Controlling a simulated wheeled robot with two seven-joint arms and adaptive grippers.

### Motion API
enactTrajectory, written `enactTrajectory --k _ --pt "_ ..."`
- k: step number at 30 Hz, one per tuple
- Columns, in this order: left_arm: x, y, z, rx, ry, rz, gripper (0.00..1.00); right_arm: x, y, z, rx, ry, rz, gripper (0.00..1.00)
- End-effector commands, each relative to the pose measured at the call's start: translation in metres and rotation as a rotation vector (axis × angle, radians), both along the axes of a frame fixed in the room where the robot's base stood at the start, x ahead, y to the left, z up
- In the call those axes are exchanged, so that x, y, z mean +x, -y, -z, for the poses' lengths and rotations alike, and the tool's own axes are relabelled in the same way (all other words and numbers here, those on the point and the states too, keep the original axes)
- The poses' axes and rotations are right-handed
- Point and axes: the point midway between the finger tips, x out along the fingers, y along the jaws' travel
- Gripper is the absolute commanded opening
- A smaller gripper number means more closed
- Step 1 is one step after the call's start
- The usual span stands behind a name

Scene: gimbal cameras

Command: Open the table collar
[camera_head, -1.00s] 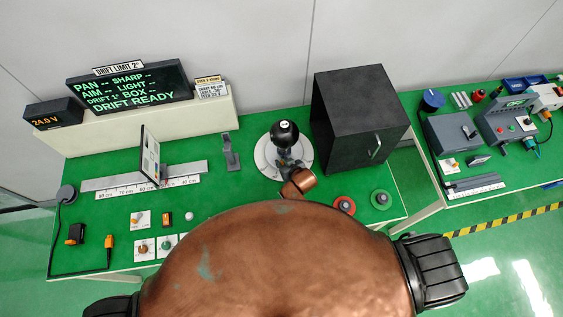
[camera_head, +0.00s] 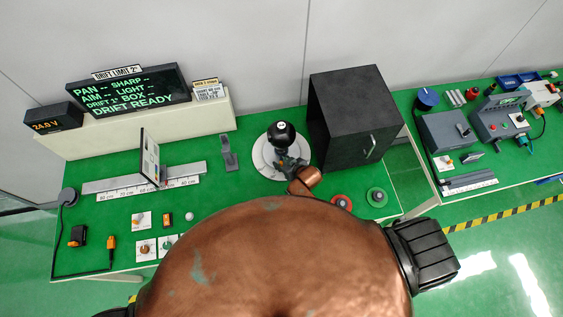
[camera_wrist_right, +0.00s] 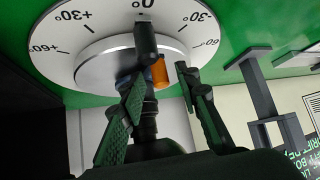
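The gimbal with a round black head (camera_head: 281,134) stands on a white round turntable (camera_head: 262,160) on the green table. In the right wrist view the turntable's degree dial (camera_wrist_right: 88,40) shows upside down. A small orange part (camera_wrist_right: 160,71) sits low on the gimbal's dark post, near the dial. I cannot tell for sure that it is the table collar. My right gripper (camera_wrist_right: 158,74) is open, one finger on each side of the post and orange part; contact is unclear. In the head view my right gripper (camera_head: 291,166) is at the gimbal's front side. My left gripper is not in view.
A black box cabinet (camera_head: 350,115) stands close to the right of the gimbal. A grey bracket (camera_head: 229,155) stands to its left. A display (camera_head: 130,90) reads "DRIFT READY".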

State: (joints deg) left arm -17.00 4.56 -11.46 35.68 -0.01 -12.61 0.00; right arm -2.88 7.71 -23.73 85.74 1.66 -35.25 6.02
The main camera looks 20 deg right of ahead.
Motion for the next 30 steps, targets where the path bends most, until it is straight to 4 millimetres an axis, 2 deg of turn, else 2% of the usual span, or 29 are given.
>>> enactTrajectory --k 11,24,30 --pt "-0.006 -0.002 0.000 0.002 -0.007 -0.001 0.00 -0.007 0.002 -0.007 0.001 0.001 -0.001 0.30" --pt "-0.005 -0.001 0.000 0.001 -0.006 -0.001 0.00 -0.062 0.020 -0.065 0.000 0.001 -0.001 0.30" --pt "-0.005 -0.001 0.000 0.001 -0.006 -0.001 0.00 -0.077 0.026 -0.081 0.000 0.000 0.000 0.30"
